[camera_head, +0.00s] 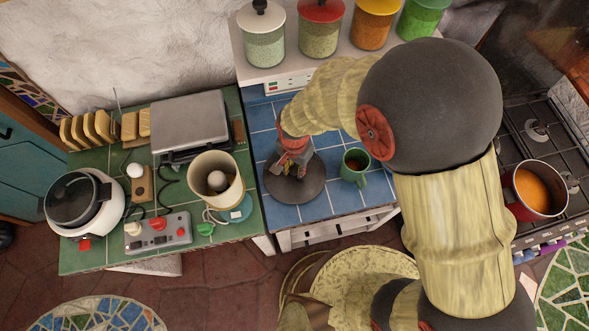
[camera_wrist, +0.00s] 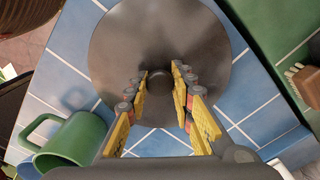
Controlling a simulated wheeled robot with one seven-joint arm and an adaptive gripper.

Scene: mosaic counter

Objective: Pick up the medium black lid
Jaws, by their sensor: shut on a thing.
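The black lid (camera_head: 296,190) is a round, dark disc over the blue tiled counter in the head view. In the wrist view the lid (camera_wrist: 120,50) fills the upper middle, with its round knob (camera_wrist: 157,85) at the centre. My gripper (camera_head: 288,168) points down over the lid. In the wrist view my gripper (camera_wrist: 162,85) has its yellow-padded fingers on both sides of the knob, shut on it. I cannot tell whether the lid rests on the tiles or is slightly raised.
A green mug (camera_head: 355,166) of dark liquid stands close right of the lid. A cream pot (camera_head: 214,188) stands left on the green counter. Jars (camera_head: 320,27) line the shelf behind. A red pot (camera_head: 537,190) sits on the stove at right.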

